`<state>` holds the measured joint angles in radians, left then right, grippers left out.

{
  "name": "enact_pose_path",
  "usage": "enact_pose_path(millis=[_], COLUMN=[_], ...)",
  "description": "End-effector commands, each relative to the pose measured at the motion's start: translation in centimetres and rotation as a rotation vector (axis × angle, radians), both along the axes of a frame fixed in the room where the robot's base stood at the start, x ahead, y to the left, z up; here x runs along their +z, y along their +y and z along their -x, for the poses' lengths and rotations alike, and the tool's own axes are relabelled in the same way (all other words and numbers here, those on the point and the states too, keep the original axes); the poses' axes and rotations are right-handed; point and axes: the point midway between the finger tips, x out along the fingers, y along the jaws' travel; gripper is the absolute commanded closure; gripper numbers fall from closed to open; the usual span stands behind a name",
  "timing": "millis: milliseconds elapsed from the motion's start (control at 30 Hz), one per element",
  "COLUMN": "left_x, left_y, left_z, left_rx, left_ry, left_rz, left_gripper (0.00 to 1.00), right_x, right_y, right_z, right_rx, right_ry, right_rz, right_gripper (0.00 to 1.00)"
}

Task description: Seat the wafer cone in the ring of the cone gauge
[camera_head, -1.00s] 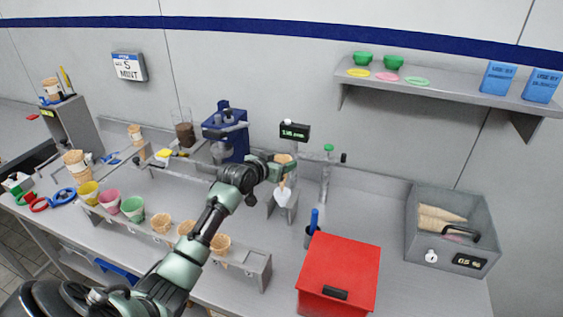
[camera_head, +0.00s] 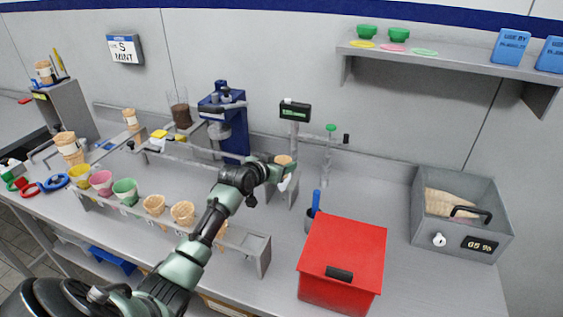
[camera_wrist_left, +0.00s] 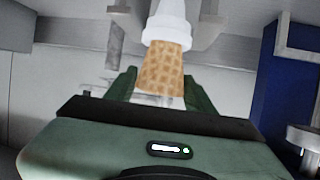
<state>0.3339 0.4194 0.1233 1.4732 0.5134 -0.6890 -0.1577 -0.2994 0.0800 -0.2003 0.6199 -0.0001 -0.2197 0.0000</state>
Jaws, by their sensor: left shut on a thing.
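My left gripper (camera_head: 280,168) is shut on the wafer cone (camera_head: 285,159), which stands upright with its open end up. In the left wrist view the waffle wall of the cone (camera_wrist_left: 165,68) sits between the fingers, with a white tapered sleeve (camera_wrist_left: 168,25) around its other end. The cone gauge appears to be the grey stand with a black display (camera_head: 295,111) on a post at the back. The cone is in front of its post. The ring is not clear, so I cannot tell whether the tip is in it. My right gripper is out of view.
A blue machine (camera_head: 232,130) stands left of the gauge, and a tap-like post (camera_head: 328,158) stands to its right. A red box (camera_head: 343,255) and a grey bin of cones (camera_head: 410,225) are further right. A rack of wafer cups (camera_head: 183,211) lies near my left arm.

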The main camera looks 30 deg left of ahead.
Motion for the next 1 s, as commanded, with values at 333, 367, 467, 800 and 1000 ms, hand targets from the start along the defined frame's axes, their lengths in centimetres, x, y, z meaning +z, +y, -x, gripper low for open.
enact_pose_path(millis=[333,367,467,800,1000], left_x=[-0.91,-0.9,-0.9,-0.9,-0.7], left_y=[0.0,0.0,0.0,0.01,0.0], left_z=[-0.01,-0.02,-0.02,-0.02,0.77], left_rx=[0.0,0.0,0.0,0.0,0.0], left_ry=[-0.001,-0.001,-0.001,0.0,0.0], left_rz=[0.0,0.0,0.0,0.0,-0.001], left_gripper=[0.63,0.63,0.63,0.21,0.21], right_x=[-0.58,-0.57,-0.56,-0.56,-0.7], right_y=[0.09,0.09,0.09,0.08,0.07], right_z=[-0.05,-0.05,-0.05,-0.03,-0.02], right_rx=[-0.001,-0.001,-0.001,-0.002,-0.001], right_ry=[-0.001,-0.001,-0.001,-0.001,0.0], right_rz=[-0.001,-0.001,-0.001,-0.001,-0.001], right_gripper=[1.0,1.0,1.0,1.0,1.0])
